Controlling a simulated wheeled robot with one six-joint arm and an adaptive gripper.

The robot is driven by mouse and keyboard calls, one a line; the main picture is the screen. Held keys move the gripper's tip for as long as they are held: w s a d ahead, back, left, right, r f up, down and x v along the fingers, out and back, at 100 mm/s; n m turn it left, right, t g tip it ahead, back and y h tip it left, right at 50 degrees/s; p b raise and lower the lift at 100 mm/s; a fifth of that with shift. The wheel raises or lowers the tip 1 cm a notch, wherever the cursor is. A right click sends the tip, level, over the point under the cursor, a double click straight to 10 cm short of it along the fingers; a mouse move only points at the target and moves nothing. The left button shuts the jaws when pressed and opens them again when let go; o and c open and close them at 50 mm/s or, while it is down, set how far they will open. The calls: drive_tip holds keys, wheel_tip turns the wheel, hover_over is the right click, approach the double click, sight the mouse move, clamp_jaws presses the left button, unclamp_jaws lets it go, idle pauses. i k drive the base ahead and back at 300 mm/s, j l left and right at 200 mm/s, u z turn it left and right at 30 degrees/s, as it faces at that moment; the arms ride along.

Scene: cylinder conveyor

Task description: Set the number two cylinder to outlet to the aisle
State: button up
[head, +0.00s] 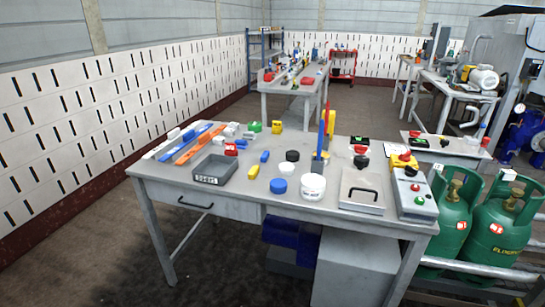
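Two green gas cylinders stand upright side by side at the right edge in the head view, right of the workbench. The left cylinder (452,225) is partly hidden by the bench. Each has a collar handle on top and a small red and white label; I cannot read a number on either. A small white block shows at the top of each. Metal rails (480,268) run in front of their lower parts. My gripper is not in view.
A grey workbench (150,180) with tools, an open grey bin (213,168), jars and a control box (414,195) fills the middle. Blue crates (290,236) sit under it. More benches (290,82) and machinery (485,78) stand behind. Brown floor is clear at left.

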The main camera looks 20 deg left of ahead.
sight(501, 229)
drive_tip(key=i+l+z, duration=0.3)
drive_tip(key=i+l, duration=0.15)
drive_tip(key=i+l+z, duration=0.3)
drive_tip(key=i+l, duration=0.2)
drive_tip(key=l, duration=0.1)
